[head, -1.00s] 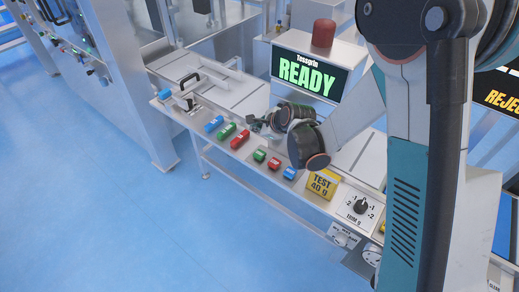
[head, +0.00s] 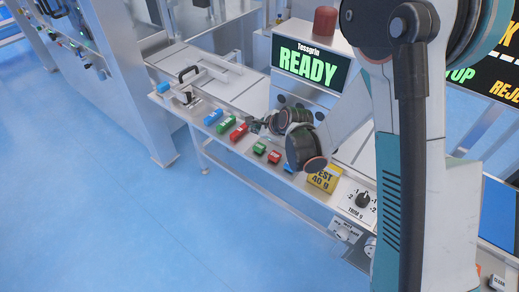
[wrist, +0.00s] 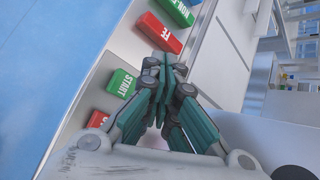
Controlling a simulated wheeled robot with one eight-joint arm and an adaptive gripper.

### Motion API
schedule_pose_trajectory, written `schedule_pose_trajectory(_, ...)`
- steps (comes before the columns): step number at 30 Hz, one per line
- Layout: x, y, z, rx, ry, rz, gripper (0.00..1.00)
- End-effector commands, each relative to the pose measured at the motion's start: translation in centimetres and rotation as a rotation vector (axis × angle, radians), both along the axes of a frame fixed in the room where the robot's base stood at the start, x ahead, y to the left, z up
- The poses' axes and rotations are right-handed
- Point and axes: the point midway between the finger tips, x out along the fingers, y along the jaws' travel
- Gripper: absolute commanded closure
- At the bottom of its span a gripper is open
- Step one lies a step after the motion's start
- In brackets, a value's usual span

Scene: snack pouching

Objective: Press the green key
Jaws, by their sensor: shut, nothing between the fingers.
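Two green keys sit in the row along the machine's front edge. One, marked START, is in the head view (head: 259,148) and in the wrist view (wrist: 121,83). The other (head: 227,127), beyond a red key (head: 239,131), shows at the top of the wrist view (wrist: 176,10). My gripper (head: 257,125) is shut and empty, behind the row between the red key and START. In the wrist view its closed fingertips (wrist: 155,66) appear beside the red key (wrist: 160,32), with START to their left. I cannot tell their height above the panel; no key touch is visible.
A second red key (head: 275,157) and a blue key (head: 289,167) lie right of START, then a yellow TEST 40 g block (head: 325,180) and a trim knob (head: 362,200). The display (head: 310,69) reads READY. The blue floor (head: 120,210) in front is clear.

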Motion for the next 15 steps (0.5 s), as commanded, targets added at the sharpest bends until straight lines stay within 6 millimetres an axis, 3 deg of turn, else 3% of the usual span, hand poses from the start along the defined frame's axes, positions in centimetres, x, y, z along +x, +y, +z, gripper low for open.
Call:
schedule_pose_trajectory(7,0.0,0.0,-3.8,0.0,0.0,0.0,1.0)
schedule_pose_trajectory(15,0.0,0.0,-5.1,0.0,0.0,0.0,1.0)
